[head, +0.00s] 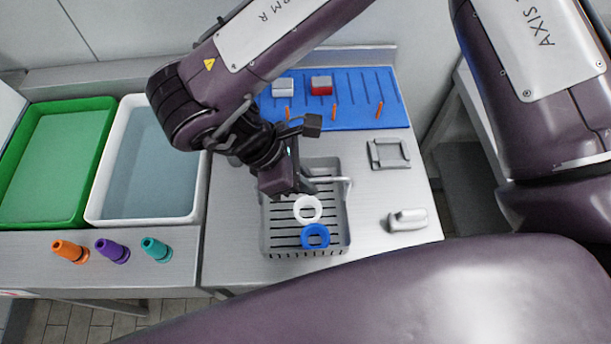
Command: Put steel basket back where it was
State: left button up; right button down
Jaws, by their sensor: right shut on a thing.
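The steel basket (265,235) is a grey slotted tray with a raised bar handle (345,185), on or just above the steel worktop in the middle of the head view. A white ring (308,209) and a blue ring (315,237) lie in it. My right gripper (296,190) is over the back of the basket, shut on its handle. The gripper and arm hide part of the handle and the basket's back left corner. I cannot tell whether the basket's base touches the worktop. My left gripper is not in view.
A green tub (18,150) and a white tub (205,190) with water stand left. A blue ribbed mat (360,95) lies behind. A square grey frame (388,154) and a grey block (408,219) sit right of the basket.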

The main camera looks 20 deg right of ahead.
jog(key=shift+s, duration=0.1)
jog(key=c, duration=1.5)
grip_release()
jog(key=shift+f, duration=0.1)
jog(key=shift+c, duration=0.2)
jog(key=b+v, duration=0.1)
jog(key=v, duration=1.1)
jog(key=shift+s, duration=0.1)
